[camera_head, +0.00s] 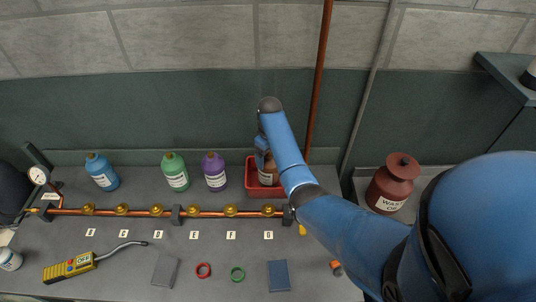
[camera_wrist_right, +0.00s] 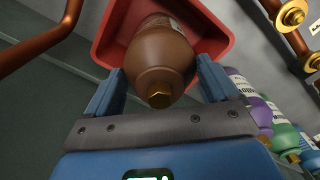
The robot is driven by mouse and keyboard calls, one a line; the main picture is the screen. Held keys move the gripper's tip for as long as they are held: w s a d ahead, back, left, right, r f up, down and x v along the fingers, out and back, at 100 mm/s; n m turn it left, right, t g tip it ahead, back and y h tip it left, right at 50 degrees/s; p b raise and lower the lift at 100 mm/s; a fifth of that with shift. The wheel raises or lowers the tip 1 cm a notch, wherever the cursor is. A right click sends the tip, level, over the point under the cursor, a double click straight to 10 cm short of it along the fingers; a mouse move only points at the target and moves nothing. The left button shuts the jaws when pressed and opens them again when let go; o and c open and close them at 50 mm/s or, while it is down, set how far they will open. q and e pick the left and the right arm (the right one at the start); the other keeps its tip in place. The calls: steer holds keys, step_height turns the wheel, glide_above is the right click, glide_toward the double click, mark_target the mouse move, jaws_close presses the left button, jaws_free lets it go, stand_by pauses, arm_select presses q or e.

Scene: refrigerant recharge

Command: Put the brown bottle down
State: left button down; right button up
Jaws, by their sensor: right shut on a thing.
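The brown bottle (camera_wrist_right: 160,58) is between the two fingers of my right gripper (camera_wrist_right: 160,88) in the right wrist view, with its brass cap towards the camera. In the head view the brown bottle (camera_head: 268,172) is partly hidden behind my right gripper (camera_head: 262,150). The bottle is at the red tray (camera_head: 252,190), inside its outline; I cannot tell if its base touches the tray floor. The tray also shows behind the bottle in the right wrist view (camera_wrist_right: 112,42). My right gripper is shut on the bottle. My left gripper is not in view.
Purple (camera_head: 214,172), green (camera_head: 175,172) and blue (camera_head: 101,171) bottles stand left of the tray. A copper pipe (camera_head: 190,213) with brass valves runs in front. A red-brown waste oil can (camera_head: 392,184) stands at right. A yellow detector (camera_head: 70,268) lies at front left.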

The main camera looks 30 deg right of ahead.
steer(key=shift+w+f, duration=0.15)
steer(key=shift+f, duration=0.1)
steer(key=shift+a, duration=0.1)
steer(key=o, duration=1.8)
steer(key=shift+s+f, duration=0.15)
steer(key=shift+s, duration=0.1)
steer(key=shift+o, duration=0.2)
steer(key=shift+r, duration=0.2)
